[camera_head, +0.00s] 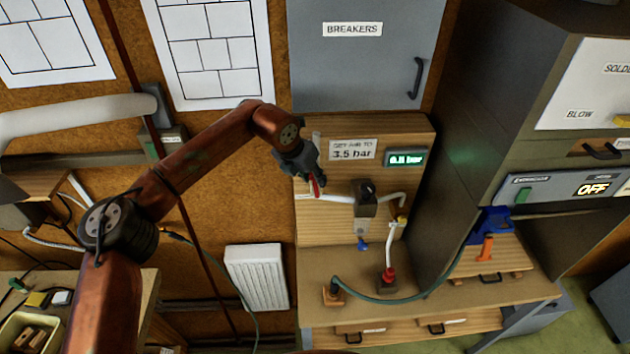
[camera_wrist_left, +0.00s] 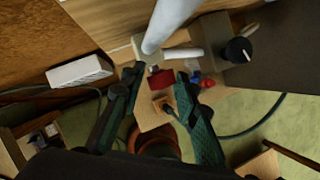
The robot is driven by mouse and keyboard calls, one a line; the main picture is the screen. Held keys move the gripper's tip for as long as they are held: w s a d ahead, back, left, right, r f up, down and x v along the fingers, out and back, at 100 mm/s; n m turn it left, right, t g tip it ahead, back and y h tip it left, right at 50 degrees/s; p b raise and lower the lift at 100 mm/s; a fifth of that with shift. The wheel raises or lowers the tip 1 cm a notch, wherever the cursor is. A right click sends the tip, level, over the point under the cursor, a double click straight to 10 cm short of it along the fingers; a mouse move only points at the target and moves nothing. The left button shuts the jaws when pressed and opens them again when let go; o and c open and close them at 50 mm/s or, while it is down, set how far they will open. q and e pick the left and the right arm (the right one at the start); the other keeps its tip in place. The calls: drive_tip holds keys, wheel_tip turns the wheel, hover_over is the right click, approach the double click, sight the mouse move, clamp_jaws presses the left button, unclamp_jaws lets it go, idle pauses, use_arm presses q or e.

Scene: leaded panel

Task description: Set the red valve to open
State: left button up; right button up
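The red valve (camera_head: 316,187) is a small red lever on the white pipe at the left of the wooden panel. It points downward in the head view. My left gripper (camera_head: 309,176) is right at it and partly covers it. In the left wrist view the red lever (camera_wrist_left: 160,79) lies between the fingertips of my left gripper (camera_wrist_left: 158,77), below the white pipe (camera_wrist_left: 166,22). The fingers stand apart with the lever between them; a firm hold on it does not show. My right gripper is in neither view.
A black regulator knob (camera_head: 367,190) sits right of the valve. The display (camera_head: 405,158) has a low bar reading, hard to read, beside a 3.5 bar sign (camera_head: 352,149). A red fitting (camera_head: 388,275) and a green hose (camera_head: 400,299) are on the bench below.

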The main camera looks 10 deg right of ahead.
use_arm(q)
drive_tip(key=v, duration=1)
drive_tip(key=shift+f, duration=0.2)
